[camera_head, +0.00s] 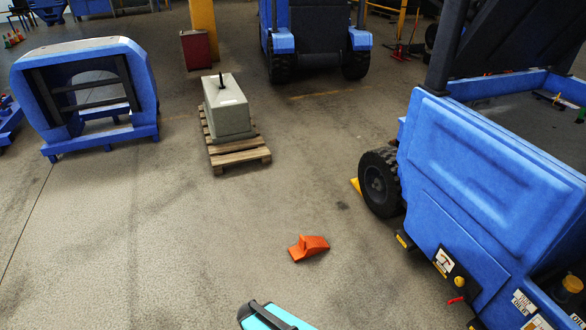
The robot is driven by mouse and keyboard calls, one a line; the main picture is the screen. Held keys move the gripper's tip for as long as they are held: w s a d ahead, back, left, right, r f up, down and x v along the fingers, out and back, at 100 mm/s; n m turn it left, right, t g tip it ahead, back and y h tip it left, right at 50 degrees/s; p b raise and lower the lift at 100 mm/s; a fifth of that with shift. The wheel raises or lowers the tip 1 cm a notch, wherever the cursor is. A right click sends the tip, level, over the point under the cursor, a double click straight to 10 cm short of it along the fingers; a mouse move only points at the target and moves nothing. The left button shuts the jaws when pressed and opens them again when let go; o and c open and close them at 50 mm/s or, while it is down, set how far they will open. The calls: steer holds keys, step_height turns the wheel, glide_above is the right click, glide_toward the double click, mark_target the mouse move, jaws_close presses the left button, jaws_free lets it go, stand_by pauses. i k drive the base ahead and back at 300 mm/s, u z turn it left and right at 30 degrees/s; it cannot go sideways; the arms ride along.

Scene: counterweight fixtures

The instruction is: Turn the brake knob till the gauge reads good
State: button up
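A small round yellow knob (460,282) sits low on the side of the blue vehicle (480,180) at the right. It may be the brake knob, but I cannot be sure. I cannot tell if this is the gauge, and no reading can be made out. A small red lever-like part (456,300) is just below the knob. A larger orange-yellow cap (572,285) is further right. My gripper is not in view.
An orange wedge (309,247) lies on the floor left of the vehicle's black wheel (380,182). A concrete block (228,107) stands on a wooden pallet (240,157). A teal object (268,316) is cut off at the bottom edge. Floor at the lower left is clear.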

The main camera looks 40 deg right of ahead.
mark_target(460, 281)
steer(key=u, duration=0.85)
steer(key=k, duration=1.6)
steer(key=z, duration=0.8)
steer(key=i, duration=0.6)
